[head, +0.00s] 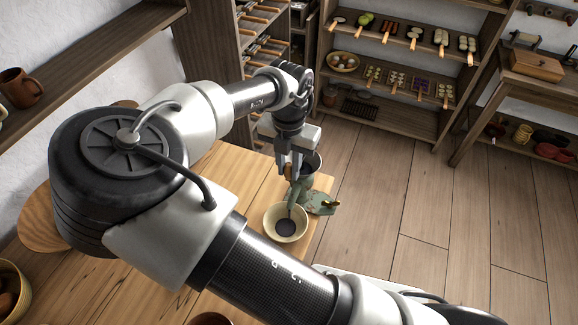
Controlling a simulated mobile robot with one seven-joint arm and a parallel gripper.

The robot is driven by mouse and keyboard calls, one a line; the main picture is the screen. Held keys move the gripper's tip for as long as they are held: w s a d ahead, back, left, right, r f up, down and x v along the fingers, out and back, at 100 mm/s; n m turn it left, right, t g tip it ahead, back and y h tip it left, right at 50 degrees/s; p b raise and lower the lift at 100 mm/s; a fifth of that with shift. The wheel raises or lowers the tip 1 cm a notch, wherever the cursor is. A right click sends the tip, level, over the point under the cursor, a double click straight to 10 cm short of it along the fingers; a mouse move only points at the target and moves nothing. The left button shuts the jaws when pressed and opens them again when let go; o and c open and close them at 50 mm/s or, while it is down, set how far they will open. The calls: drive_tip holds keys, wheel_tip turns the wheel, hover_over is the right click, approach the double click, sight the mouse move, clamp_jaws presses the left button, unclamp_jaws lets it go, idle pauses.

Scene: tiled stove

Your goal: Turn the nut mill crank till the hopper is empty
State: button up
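The green nut mill (301,190) stands near the right edge of the wooden table, partly hidden by my gripper. Its dark, round hopper (313,161) shows just right of my fingers; I cannot tell what is inside. A cream bowl (273,226) sits in front of the mill, below its spout, with dark material in the bottom. My gripper (291,172) points down at the mill's upper left. A small brown piece, possibly the crank's grip, shows by the fingertips. I cannot tell whether the fingers are closed on it. The rest of the crank is hidden.
The wooden table (232,262) is largely clear left of the bowl. Part of another bowl (210,319) shows at the bottom edge, and one with brown contents (12,290) at far left. Shelves with food trays (402,45) stand behind; the floor at right is open.

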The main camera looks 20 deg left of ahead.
drive_tip(key=o, duration=0.4)
wheel_tip(320, 180, up, 17)
drive_tip(key=shift+r, duration=0.2)
idle(0.3)
